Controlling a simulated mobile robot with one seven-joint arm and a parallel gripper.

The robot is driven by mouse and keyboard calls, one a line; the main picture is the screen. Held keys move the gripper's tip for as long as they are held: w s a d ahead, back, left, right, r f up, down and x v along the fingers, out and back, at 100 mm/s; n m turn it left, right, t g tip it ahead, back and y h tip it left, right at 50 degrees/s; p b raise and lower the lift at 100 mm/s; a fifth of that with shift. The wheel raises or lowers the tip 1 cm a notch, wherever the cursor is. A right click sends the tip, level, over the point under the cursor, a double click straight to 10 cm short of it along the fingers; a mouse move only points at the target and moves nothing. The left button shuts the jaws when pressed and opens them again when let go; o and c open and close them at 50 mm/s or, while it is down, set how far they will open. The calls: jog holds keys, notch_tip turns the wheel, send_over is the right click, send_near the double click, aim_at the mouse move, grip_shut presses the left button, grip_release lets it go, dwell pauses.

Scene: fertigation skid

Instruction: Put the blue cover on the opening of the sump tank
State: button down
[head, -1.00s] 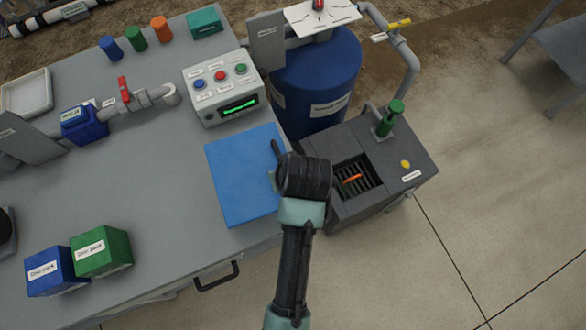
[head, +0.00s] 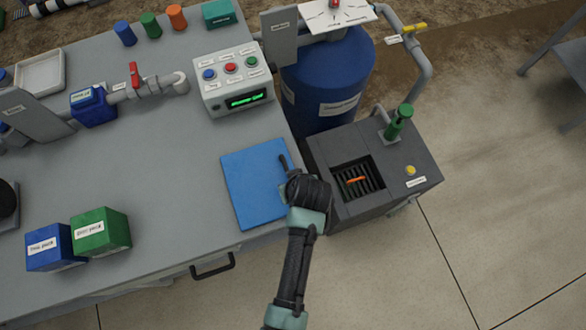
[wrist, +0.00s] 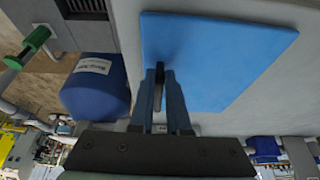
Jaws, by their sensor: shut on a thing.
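The blue cover (head: 252,186) is a flat square panel over the right front part of the grey bench top. I cannot tell whether it touches the bench. My gripper (wrist: 159,85) is shut on the cover's dark upright handle (wrist: 159,73); in the head view my wrist hides the fingertips, and the handle (head: 283,162) shows just beyond it. The sump tank (head: 397,168) is a dark grey box right of the bench and of my gripper. Its square opening (head: 358,180) is uncovered, with dark slats and an orange piece inside.
A blue barrel (head: 325,85) stands behind the tank. A control box (head: 233,90) sits behind the cover. Blue (head: 52,246) and green (head: 100,232) boxes stand at left.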

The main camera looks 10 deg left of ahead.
jog(key=c, duration=1.3)
grip_release()
jog(key=shift+f, duration=0.15)
jog(key=o, duration=0.4)
